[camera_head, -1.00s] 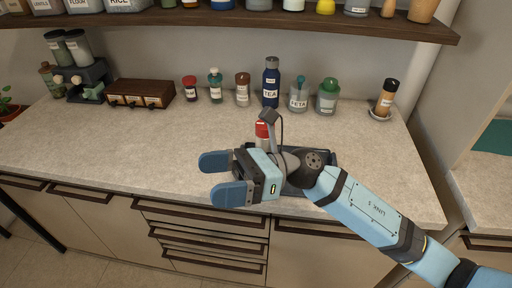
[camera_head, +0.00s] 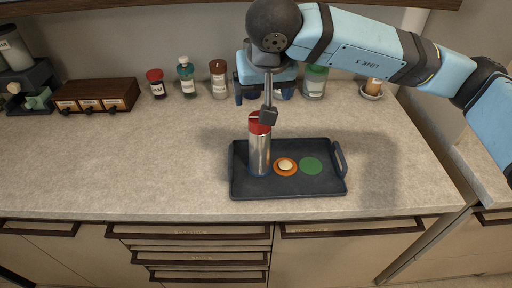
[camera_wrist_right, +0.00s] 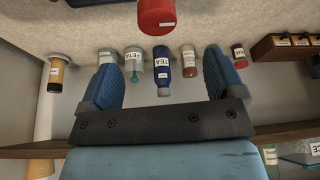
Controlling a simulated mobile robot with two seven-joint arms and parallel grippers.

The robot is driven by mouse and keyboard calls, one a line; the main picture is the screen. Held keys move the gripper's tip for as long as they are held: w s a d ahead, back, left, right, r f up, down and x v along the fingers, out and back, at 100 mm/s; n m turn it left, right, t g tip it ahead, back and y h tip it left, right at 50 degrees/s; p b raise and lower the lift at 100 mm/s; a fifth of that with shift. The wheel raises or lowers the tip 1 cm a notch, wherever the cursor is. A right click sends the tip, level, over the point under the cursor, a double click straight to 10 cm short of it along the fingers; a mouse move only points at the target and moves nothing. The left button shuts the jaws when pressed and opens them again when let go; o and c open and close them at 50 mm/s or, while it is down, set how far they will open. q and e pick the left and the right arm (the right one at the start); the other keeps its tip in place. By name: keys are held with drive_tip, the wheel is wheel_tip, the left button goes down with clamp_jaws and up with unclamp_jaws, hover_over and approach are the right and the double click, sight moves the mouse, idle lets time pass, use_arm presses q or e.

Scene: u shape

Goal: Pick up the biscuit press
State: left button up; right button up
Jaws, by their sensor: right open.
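The biscuit press (camera_head: 259,152) is a silver cylinder with a red top. It stands upright on the left part of a dark tray (camera_head: 297,190) on the counter. Its red top shows at the upper edge of the right wrist view (camera_wrist_right: 157,15). My right gripper (camera_head: 264,95) is open and empty, above and behind the press, and does not touch it. In the right wrist view its two blue fingers (camera_wrist_right: 158,55) are spread wide. My left gripper is not in view.
On the tray lie an orange disc with a pale round piece (camera_head: 286,166) and a green disc (camera_head: 311,166). Several jars and bottles line the wall, including a blue tea bottle (camera_wrist_right: 162,70). A brown drawer box (camera_head: 95,95) stands left. The counter left of the tray is clear.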

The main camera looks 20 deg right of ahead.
hover_over(260, 149)
drive_tip(key=w, duration=0.1)
drive_tip(key=f, duration=0.6)
drive_tip(key=shift+w+d+f, duration=0.15)
drive_tip(key=shift+w+f, duration=0.05)
drive_tip(key=shift+f, duration=0.1)
drive_tip(key=shift+s+p+x, duration=0.2)
drive_tip(key=shift+p+x, duration=0.1)
drive_tip(key=shift+x, duration=1.1)
drive_tip(key=shift+s+p+x, duration=0.2)
drive_tip(key=shift+p+x, duration=0.1)
drive_tip(key=shift+x, duration=1.05)
drive_tip(key=shift+f, duration=0.1)
drive_tip(key=shift+c, duration=0.2)
drive_tip(key=shift+d, duration=0.1)
drive_tip(key=c, duration=1.5)
clamp_jaws()
